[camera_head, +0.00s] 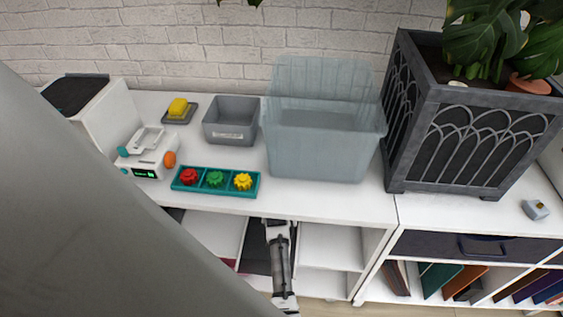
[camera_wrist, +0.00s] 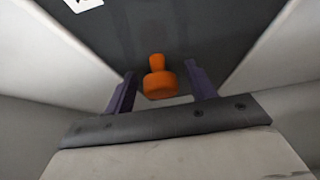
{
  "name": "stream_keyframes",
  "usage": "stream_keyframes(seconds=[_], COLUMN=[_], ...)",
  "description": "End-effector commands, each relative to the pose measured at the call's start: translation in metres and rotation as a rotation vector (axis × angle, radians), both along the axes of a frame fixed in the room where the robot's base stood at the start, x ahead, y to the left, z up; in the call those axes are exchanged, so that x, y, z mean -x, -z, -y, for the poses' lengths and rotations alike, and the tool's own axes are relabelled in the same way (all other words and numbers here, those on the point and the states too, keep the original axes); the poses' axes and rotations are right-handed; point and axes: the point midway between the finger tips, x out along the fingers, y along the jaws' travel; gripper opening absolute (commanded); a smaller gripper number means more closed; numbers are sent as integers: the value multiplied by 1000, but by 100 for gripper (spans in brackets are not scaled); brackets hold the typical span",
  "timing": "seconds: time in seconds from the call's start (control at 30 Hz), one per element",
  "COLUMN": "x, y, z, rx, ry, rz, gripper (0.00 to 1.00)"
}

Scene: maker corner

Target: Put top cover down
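An orange knob-shaped piece (camera_wrist: 158,80) shows between my gripper's fingers in the wrist view, in front of a dark grey surface (camera_wrist: 215,30) with pale walls on both sides. My gripper (camera_wrist: 160,82) is open, with a gap at each side of the orange piece. In the head view my arm reaches down at the shelf's front, and my fingertips are hidden there. A white device (camera_head: 146,160) with a green display and orange knob (camera_head: 169,159) stands on the shelf top at left. Its pale upper part (camera_head: 147,139) looks tilted up. I cannot tell which part is the top cover.
A teal tray (camera_head: 216,193) holds red, green and yellow pieces. Behind it are a grey bin (camera_head: 231,121), a yellow block (camera_head: 178,108) and a translucent blue bin (camera_head: 318,150). A dark planter (camera_head: 455,135) stands at right. Open shelf compartments (camera_head: 330,248) lie below.

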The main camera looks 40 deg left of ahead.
Motion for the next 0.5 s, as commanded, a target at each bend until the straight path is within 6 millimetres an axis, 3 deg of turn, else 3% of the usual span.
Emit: stream_keyframes(seconds=[0.33,0.5], x=[5,32], y=[-10,-9], z=[4,21], rx=[-1,3], ry=[1,-1], rz=[3,2], gripper=[55,55])
